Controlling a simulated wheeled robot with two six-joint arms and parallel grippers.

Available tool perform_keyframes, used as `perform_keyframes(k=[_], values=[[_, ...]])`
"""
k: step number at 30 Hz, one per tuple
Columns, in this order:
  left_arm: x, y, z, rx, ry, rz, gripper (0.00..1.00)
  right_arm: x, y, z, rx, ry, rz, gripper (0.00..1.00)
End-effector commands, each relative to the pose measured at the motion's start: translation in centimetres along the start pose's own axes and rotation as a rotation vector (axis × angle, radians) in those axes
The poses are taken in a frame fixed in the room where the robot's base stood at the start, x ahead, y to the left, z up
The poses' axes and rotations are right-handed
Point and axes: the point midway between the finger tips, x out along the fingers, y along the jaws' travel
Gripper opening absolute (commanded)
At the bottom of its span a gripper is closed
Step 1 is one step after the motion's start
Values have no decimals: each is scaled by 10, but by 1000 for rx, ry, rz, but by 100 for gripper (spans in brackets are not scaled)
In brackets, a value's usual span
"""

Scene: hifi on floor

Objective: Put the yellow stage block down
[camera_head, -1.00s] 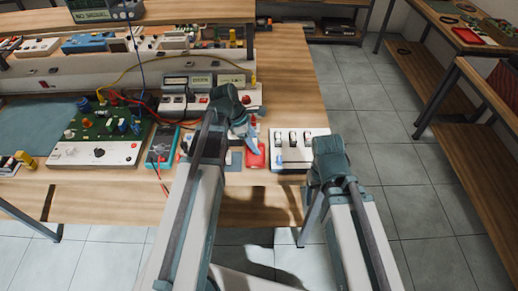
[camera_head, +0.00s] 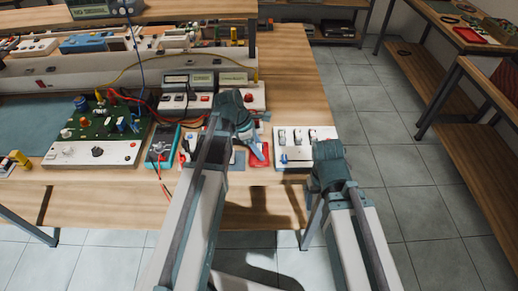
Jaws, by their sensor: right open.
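A small yellow block (camera_head: 20,159) stands at the far left of the wooden bench, by the picture's edge. I cannot tell if it is the stage block. No yellow block shows in either gripper. My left gripper (camera_head: 256,149) points down over a red piece (camera_head: 260,157) near the bench's front edge. Its fingers are small and partly hidden, so its opening and any contact are unclear. My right gripper (camera_head: 318,174) is open at the bench's front right, beside a white switch panel (camera_head: 303,134). My own wrist largely hides its fingers.
A green circuit board unit (camera_head: 98,127) and a teal meter (camera_head: 162,146) with red leads stand left of my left arm. White display modules (camera_head: 236,89) stand behind it. Bare bench top (camera_head: 297,75) lies at the back right, with open floor beyond.

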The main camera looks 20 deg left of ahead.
Motion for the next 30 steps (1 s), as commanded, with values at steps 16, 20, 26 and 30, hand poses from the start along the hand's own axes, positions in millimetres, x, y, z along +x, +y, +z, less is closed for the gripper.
perform_keyframes(k=[16, 20, 26, 30], values=[[-3, 0, 1, 0, 0, 0, 82, -3, 0, 0, 0, 0, 0, 67], [-10, 0, 2, -1, 0, 0, 82, -10, 1, 1, 0, 0, 0, 67], [-33, 0, 3, -2, 0, 0, 82, -32, 3, 2, 0, 0, 0, 67], [-56, 0, 4, -1, 0, 0, 82, -53, 5, 3, 0, 0, 0, 67]])
